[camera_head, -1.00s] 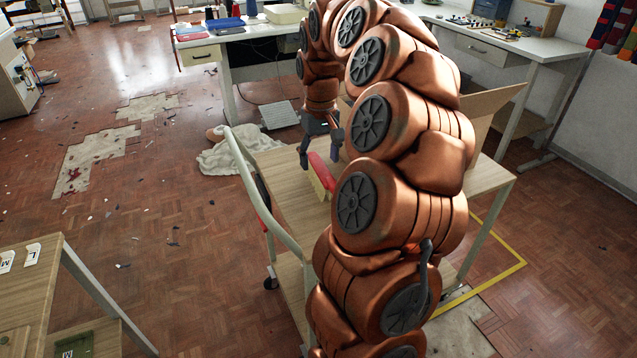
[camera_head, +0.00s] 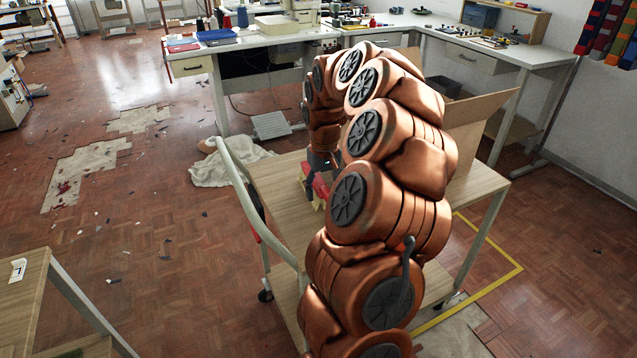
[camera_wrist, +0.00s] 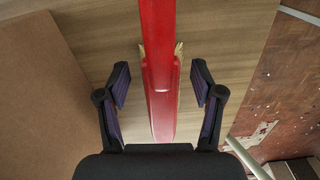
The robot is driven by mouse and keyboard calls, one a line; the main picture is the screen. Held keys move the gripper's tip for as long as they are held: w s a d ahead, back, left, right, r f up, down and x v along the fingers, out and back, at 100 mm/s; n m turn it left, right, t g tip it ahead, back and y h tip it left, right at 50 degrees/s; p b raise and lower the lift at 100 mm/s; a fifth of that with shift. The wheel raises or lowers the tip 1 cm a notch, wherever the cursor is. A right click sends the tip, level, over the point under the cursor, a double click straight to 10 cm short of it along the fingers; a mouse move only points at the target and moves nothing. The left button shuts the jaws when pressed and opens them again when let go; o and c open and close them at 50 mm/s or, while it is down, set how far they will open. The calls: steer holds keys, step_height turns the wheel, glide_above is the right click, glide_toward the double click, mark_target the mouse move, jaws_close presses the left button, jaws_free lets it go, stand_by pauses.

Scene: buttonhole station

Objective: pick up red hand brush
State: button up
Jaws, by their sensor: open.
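The red hand brush (camera_wrist: 159,75) runs lengthwise up the middle of the wrist view, with pale bristles showing at both sides of its body. It is on the wooden trolley top (camera_head: 270,180). In the head view a bit of the red brush (camera_head: 319,188) shows beside my arm, and the rest is hidden behind the arm. My gripper (camera_wrist: 160,82) is open, with one dark finger on each side of the brush and a gap visible on both sides. In the head view my gripper (camera_head: 318,170) is over the trolley top, partly hidden by the arm.
A cardboard box (camera_head: 478,122) stands at the right of the trolley top. A pale handle rail (camera_head: 243,178) runs along the trolley's left side. A white cloth (camera_head: 225,165) lies on the floor behind. Workbenches (camera_head: 400,42) line the back.

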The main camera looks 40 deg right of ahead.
steer(key=shift+f, duration=0.15)
steer(key=shift+c, duration=0.2)
jaws_close()
